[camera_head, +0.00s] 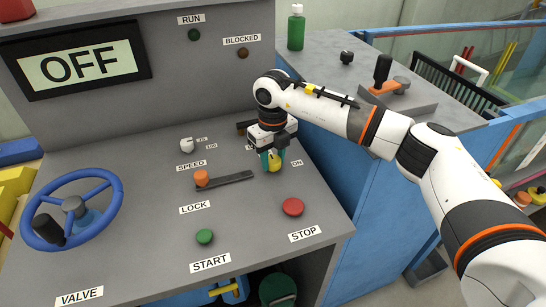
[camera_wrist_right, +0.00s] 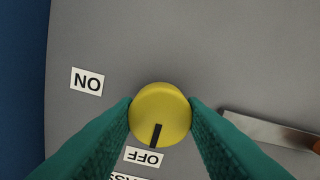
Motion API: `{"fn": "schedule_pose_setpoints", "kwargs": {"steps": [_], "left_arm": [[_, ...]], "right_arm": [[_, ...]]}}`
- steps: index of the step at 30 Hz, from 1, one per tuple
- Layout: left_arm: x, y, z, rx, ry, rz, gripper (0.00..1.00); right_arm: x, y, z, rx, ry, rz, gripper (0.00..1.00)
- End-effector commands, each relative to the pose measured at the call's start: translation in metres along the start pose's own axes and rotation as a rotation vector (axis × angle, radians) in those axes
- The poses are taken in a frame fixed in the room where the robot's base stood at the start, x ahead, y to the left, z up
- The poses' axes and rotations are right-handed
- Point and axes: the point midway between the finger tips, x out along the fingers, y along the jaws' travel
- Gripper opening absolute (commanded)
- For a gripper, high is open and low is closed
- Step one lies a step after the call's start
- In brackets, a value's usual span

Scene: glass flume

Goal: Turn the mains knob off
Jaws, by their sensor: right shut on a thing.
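The mains knob is a round yellow knob (camera_wrist_right: 160,112) with a black pointer line, on the grey console. In the right wrist view its line points down to the OFF label (camera_wrist_right: 144,157); the ON label (camera_wrist_right: 87,82) is at upper left. My right gripper (camera_head: 271,161) is shut on the knob, with one green finger touching each side. In the head view the gripper comes down from above and partly hides the knob (camera_head: 275,183). My left gripper is not in view.
A screen (camera_head: 75,65) reads OFF. Near the knob are the orange-ended lock lever (camera_head: 225,181), the red stop button (camera_head: 292,207) and the green start button (camera_head: 204,236). A blue valve wheel (camera_head: 112,210) stands at left. A green bottle (camera_head: 296,30) stands on the side counter.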

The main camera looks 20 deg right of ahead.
Motion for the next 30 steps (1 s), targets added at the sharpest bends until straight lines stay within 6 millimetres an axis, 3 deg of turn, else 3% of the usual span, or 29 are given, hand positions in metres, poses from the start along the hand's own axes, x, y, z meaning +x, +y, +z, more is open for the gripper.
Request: {"fn": "schedule_pose_setpoints", "kwargs": {"steps": [3,4,8,16,20,30], "left_arm": [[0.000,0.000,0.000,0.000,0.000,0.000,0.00],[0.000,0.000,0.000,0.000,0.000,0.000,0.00],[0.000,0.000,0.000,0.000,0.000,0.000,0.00],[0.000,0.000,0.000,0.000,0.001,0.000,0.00],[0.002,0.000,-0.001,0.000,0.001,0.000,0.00],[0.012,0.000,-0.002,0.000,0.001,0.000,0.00]], "right_arm": [[-0.002,0.000,-0.001,-0.001,0.004,0.000,0.14],[-0.002,0.000,-0.001,-0.001,0.004,0.000,0.40],[-0.001,0.000,-0.001,-0.001,0.003,0.000,0.59],[-0.001,0.000,0.000,0.000,0.002,0.000,0.59],[-0.010,0.000,-0.001,0.000,0.003,0.000,0.59],[-0.079,0.000,-0.001,0.000,0.006,0.001,0.59]]}}
